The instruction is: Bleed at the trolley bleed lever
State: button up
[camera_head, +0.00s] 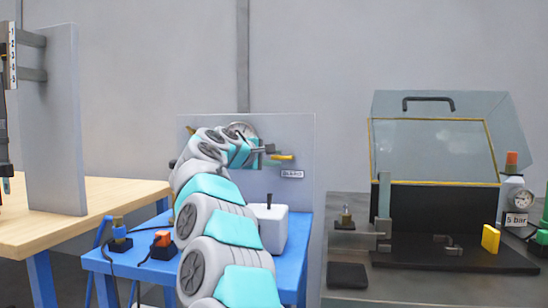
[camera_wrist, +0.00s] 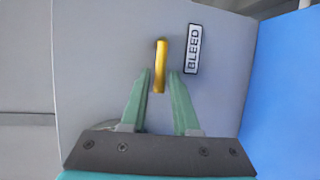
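The yellow bleed lever (camera_head: 281,157) sticks out from the upright grey panel (camera_head: 300,215) on the blue trolley (camera_head: 155,268). A label reading BLEED (camera_head: 292,174) sits just below the lever in the head view. In the wrist view the lever (camera_wrist: 161,66) stands lengthwise, with the label (camera_wrist: 193,48) to its right. My gripper (camera_wrist: 161,76) has its two green fingers apart, one on each side of the lever's near end. I see a gap between the fingers and cannot tell whether either touches the lever. My arm hides part of the panel in the head view.
A round gauge (camera_head: 240,133) is on the panel behind my wrist. A white box with a black stick (camera_head: 270,228) and an orange-topped connector (camera_head: 162,245) are on the trolley. A bench with a clear-lidded case (camera_head: 430,150) stands right; a wooden table (camera_head: 90,218) stands left.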

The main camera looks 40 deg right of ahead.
grip_shut()
dwell(0.3)
jog(key=shift+r, duration=0.15)
jog(key=r+m+y, duration=0.1)
jog(key=m, duration=0.1)
jog(key=s+r+m+t+y+p, duration=0.1)
jog(key=m, duration=0.1)
jog(key=d+r+m+t+y+p, duration=0.1)
jog(key=m, duration=0.1)
jog(key=shift+s+y, duration=0.15)
jog(key=shift+y, duration=0.25)
jog(key=shift+s+d+r+m+t+y, duration=0.2)
jog(key=shift+s+d+m+t+y, duration=0.1)
jog(key=shift+m, duration=0.3)
jog(key=shift+s+d+r+m+t+y, duration=0.2)
jog(key=shift+m+t+y, duration=0.1)
jog(key=shift+m, duration=0.3)
jog(key=shift+s+d+r+m+t+y+b, duration=0.1)
jog(key=shift+s+d+m+t+y+b, duration=0.25)
jog(key=shift+s+m+t+y+b, duration=0.4)
jog(key=shift+s+d+r+m+t+y+b, duration=0.1)
jog(key=shift+d+m+t+y+b, duration=0.3)
jog(key=shift+m, duration=0.65)
